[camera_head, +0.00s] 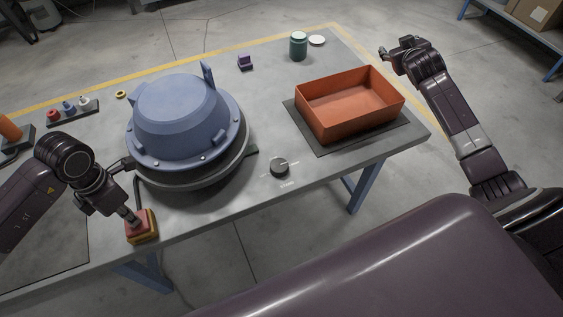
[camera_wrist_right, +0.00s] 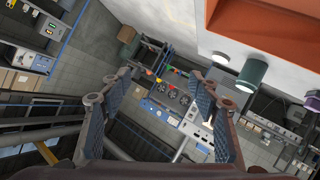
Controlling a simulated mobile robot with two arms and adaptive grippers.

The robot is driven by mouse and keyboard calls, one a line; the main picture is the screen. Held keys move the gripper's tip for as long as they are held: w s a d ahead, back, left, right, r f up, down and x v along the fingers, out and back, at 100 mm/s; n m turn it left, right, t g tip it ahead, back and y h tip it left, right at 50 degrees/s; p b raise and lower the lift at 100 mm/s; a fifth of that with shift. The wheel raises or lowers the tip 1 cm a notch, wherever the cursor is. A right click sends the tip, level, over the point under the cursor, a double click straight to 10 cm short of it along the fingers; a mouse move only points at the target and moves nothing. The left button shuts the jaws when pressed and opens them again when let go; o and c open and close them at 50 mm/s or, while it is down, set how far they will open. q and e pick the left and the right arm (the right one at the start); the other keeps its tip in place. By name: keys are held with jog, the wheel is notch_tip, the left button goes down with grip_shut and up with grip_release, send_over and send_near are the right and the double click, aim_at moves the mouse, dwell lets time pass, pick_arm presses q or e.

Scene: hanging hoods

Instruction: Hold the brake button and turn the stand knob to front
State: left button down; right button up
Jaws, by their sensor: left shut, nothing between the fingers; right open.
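The brake button (camera_head: 141,226) is a red block on a yellow base at the table's front left. My left gripper (camera_head: 135,220) is shut and empty, its tips down at the top of the button; whether it is pressed in cannot be told. The stand knob (camera_head: 279,167) is a small dark round knob with marks around it, near the table's front edge. The blue hood (camera_head: 175,115) sits on a round dark stand (camera_head: 205,176) left of the knob. My right gripper (camera_head: 396,49) is open and empty, beyond the table's right edge, far from the knob; its spread fingers show in the right wrist view (camera_wrist_right: 165,105).
An orange bin (camera_head: 345,119) stands on a dark mat (camera_head: 328,148) to the right of the knob. A green jar (camera_head: 298,46), a white lid (camera_head: 317,40) and a purple block (camera_head: 245,63) lie at the back. The table around the knob is clear.

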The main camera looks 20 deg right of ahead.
jog(key=w+a+r+n+y, duration=0.2)
jog(key=a+r, duration=0.1)
jog(key=a, duration=0.3)
jog(key=n+g+y, duration=0.8)
jog(key=y, duration=0.1)
send_near(280, 165)
jog(key=x, duration=0.8)
jog(key=shift+w+a+f, duration=0.1)
jog(key=shift+a+f, duration=0.05)
jog(key=shift+f, duration=0.2)
jog(key=shift+c, duration=0.5)
jog(key=c, duration=1)
